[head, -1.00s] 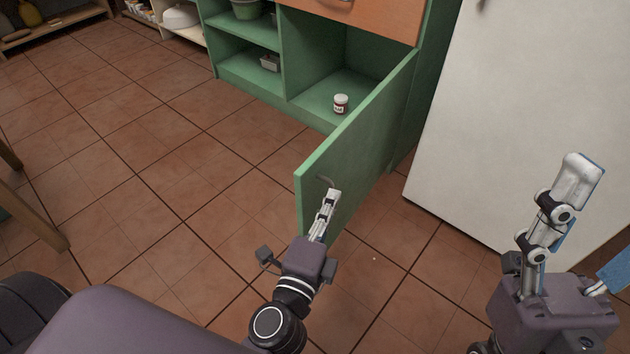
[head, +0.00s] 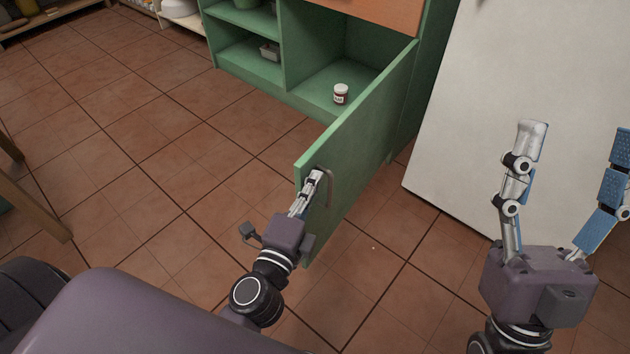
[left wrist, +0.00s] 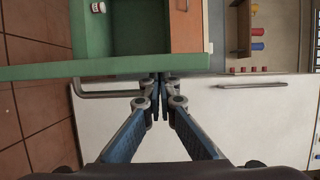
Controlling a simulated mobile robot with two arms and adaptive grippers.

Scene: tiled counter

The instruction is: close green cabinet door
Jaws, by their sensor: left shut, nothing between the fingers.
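The green cabinet door (head: 358,150) stands wide open, swung out from the green cabinet (head: 305,55). A curved metal handle (head: 329,187) is on the door's face near its free edge. My left gripper (head: 316,173) is shut and empty, its fingertips at the door's free edge beside the handle. In the left wrist view the shut fingertips (left wrist: 161,80) meet the green door edge (left wrist: 105,68), with the handle (left wrist: 105,94) to their left; whether they touch is hard to tell. My right gripper (head: 578,150) is open and empty in front of the white appliance.
A small jar (head: 341,93) stands inside the open compartment. A white fridge-like appliance (head: 500,90) stands right of the cabinet. An orange drawer front (head: 385,12) is above. The tiled floor (head: 160,150) left of the door is clear.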

